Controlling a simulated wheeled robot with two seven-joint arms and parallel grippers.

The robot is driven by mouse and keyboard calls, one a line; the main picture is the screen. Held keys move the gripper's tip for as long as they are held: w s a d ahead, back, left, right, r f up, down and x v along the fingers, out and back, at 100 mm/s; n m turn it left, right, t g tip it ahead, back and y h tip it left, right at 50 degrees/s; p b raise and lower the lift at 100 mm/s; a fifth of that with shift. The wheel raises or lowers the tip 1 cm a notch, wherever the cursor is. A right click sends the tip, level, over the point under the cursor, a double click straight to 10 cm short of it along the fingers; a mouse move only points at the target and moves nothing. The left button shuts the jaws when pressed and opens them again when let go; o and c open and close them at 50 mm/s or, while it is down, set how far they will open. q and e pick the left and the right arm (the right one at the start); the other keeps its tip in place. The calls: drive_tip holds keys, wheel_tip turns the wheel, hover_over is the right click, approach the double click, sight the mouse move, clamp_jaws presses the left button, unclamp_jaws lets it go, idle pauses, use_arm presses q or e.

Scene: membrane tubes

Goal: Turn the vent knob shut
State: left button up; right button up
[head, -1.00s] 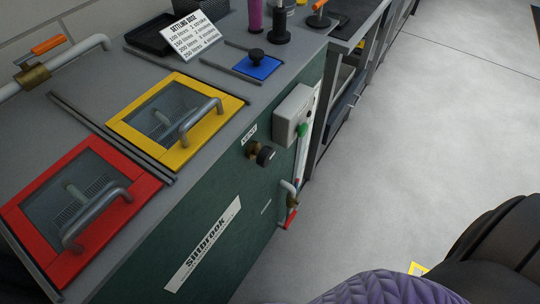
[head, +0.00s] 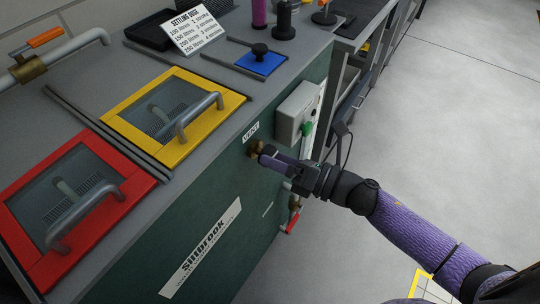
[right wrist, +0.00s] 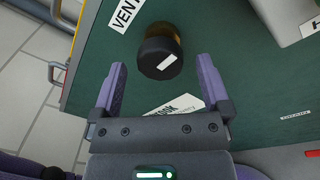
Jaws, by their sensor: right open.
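The vent knob (right wrist: 160,50) is black with a white mark and sits on a brass stem on the green cabinet front, beside the VENT label (right wrist: 126,14). In the head view the brass part of the vent knob (head: 252,149) shows, and my gripper covers most of the black part. My right gripper (head: 268,155) reaches in from the right with its fingers at the knob. In the right wrist view it is open, with the knob between and just beyond its fingertips (right wrist: 160,64). I cannot tell whether a finger touches it. My left gripper is not in view.
A grey box with a green button (head: 298,112) juts from the cabinet right of the knob. A red-handled valve (head: 292,212) sits below. Yellow (head: 168,118) and red (head: 75,205) framed hatches lie on top. The floor to the right is open.

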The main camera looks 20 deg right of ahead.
drive_tip(key=shift+x, duration=1.15)
drive_tip(key=c, duration=1.3)
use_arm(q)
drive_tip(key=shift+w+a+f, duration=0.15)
